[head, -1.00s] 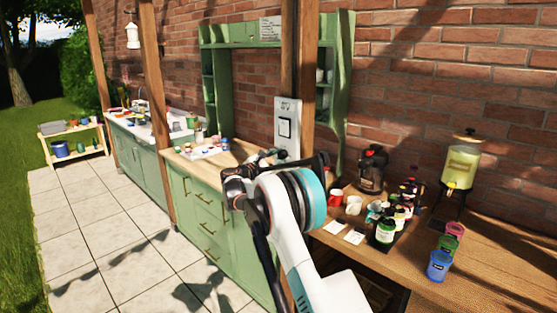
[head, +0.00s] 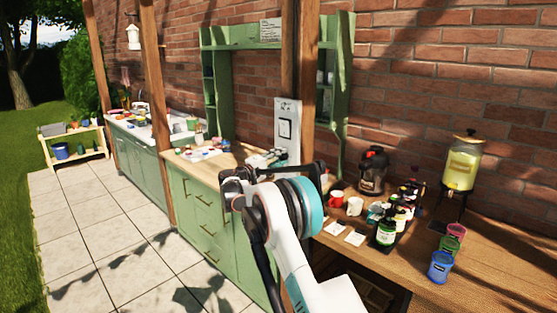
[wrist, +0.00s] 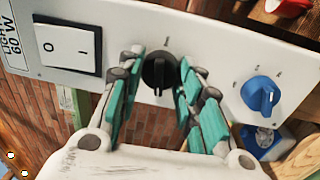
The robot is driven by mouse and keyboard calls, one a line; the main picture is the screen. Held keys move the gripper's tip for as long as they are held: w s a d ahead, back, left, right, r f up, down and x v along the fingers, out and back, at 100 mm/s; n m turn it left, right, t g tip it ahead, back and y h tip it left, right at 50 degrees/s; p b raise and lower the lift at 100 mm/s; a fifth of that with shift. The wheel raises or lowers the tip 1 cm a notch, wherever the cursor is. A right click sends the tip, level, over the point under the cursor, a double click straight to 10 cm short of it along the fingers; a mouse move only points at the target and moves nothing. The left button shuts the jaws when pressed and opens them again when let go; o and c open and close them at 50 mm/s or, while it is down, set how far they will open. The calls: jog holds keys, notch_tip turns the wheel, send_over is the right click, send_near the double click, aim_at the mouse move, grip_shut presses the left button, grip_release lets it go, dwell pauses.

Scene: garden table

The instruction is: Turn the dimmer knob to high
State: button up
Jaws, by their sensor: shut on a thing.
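A white panel (head: 287,107) is fixed to the wooden post in the head view. The wrist view shows the panel (wrist: 215,55) close up, with a black knob (wrist: 159,72) in the middle and a blue knob (wrist: 260,95) to its right. My gripper (wrist: 161,60) is shut on the black knob, with a teal-padded finger on each side. My arm hides the lower panel and both knobs in the head view.
A white rocker switch (wrist: 67,46) marked O and I sits left of the black knob. Mugs, jars and a black kettle-like pot (head: 373,170) stand on the wooden counter right of my arm. A drink dispenser (head: 462,165) stands further right.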

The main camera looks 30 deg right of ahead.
jog(key=shift+f+m, duration=0.1)
jog(key=shift+m, duration=0.3)
jog(key=o, duration=1.1)
jog(key=shift+c, duration=0.2)
jog(key=r+v, duration=0.1)
jog(key=v, duration=1.1)
jog(key=shift+f, duration=0.45)
